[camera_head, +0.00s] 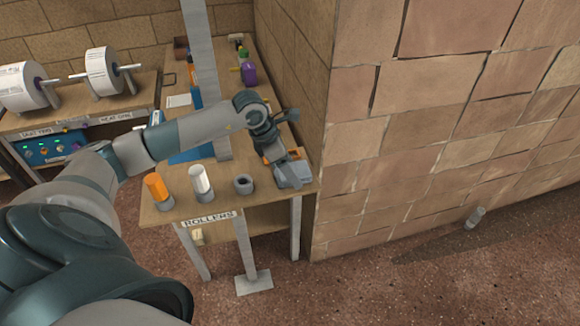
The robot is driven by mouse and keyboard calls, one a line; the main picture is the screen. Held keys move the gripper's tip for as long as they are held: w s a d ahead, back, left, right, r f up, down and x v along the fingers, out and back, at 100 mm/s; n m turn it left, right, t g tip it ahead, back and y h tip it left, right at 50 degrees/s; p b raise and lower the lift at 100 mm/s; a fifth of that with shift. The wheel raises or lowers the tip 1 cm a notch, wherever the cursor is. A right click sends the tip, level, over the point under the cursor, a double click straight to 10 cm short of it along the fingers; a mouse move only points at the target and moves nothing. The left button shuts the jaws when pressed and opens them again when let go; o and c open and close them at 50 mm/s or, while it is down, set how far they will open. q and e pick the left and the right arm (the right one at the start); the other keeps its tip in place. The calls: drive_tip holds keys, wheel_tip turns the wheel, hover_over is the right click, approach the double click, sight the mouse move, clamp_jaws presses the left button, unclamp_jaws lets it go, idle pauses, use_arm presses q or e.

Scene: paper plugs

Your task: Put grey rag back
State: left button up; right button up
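A crumpled grey-blue thing (293,173), which looks like the grey rag, lies at the near right corner of the rollers table (215,208). My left arm reaches in from the left over this table. My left gripper (272,147) is just above and behind the grey-blue thing, near the brick wall. Its fingers are small and partly hidden, so I cannot tell whether they are open, shut or touching the thing. My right gripper is not in view.
An orange roller (158,190), a white roller (202,182) and a short dark grey cylinder (243,185) stand along the table's front edge. A grey post (203,60) rises through the table area. A brick wall (420,130) borders the right. A small grey cylinder (475,218) stands on the floor.

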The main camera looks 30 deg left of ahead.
use_arm(q)
drive_tip(key=shift+r, duration=0.1)
idle(0.3)
drive_tip(key=shift+s+a+r+b, duration=0.2)
drive_tip(key=shift+a+r+b, duration=0.05)
drive_tip(key=shift+r+b, duration=0.3)
drive_tip(key=b+v, duration=0.4)
drive_tip(key=v, duration=0.6)
drive_tip(key=shift+r, duration=0.25)
